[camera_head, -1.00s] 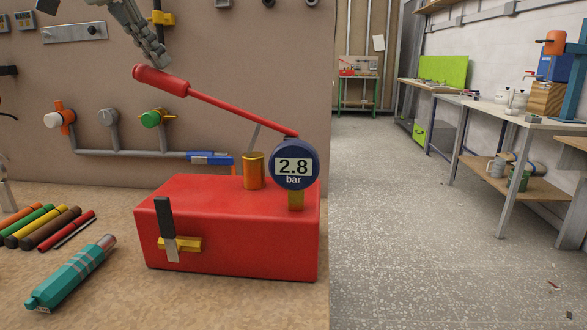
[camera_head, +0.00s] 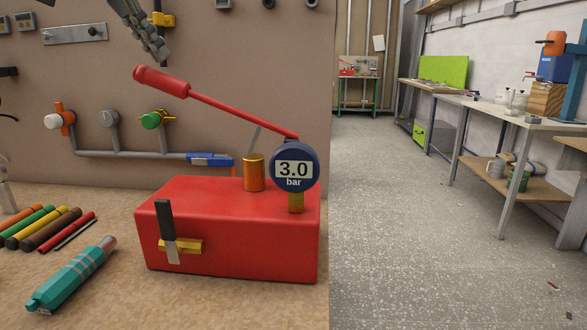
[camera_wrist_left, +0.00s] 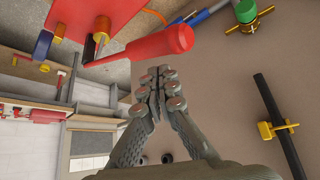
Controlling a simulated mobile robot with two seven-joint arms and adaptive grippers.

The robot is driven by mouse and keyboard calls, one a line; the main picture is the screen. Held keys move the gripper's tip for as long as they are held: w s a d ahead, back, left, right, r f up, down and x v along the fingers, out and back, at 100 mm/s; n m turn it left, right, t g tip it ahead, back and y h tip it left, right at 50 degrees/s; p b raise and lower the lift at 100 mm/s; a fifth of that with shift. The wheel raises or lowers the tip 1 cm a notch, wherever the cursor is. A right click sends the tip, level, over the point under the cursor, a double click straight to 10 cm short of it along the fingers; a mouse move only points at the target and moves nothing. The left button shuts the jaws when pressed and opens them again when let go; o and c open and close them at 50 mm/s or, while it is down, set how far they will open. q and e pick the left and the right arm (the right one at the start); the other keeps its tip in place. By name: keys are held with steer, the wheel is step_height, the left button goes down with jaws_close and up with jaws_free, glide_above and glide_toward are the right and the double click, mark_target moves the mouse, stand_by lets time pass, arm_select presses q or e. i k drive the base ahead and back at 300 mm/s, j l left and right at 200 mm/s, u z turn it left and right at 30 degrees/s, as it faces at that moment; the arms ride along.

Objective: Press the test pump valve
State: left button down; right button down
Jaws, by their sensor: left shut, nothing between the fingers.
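The red test pump (camera_head: 240,245) stands on the bench, its gauge (camera_head: 294,170) reading 3.0 bar. The valve (camera_head: 166,220), a black-gripped lever on a brass fitting, is on the pump's front face with the lever roughly upright. The pump's long red handle (camera_head: 161,80) slopes up to the left; its thick grip also shows in the left wrist view (camera_wrist_left: 160,45). My left gripper (camera_head: 164,60) is shut and empty, just above the grip with a small gap. Its fingertips show in the left wrist view (camera_wrist_left: 160,75). My right gripper is not in view.
A teal tool (camera_head: 72,275) and several coloured sticks (camera_head: 45,228) lie on the bench left of the pump. Grey pipe (camera_head: 135,153) with valves runs along the panel behind. The bench ends just right of the pump; open floor (camera_head: 420,230) lies beyond.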

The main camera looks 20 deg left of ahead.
mark_target(164, 215)
steer(key=k+j, duration=0.15)
steer(key=k, duration=0.35)
steer(key=k+j, duration=0.15)
steer(key=k, duration=0.35)
steer(key=k+j, duration=0.2)
steer(key=k, duration=0.25)
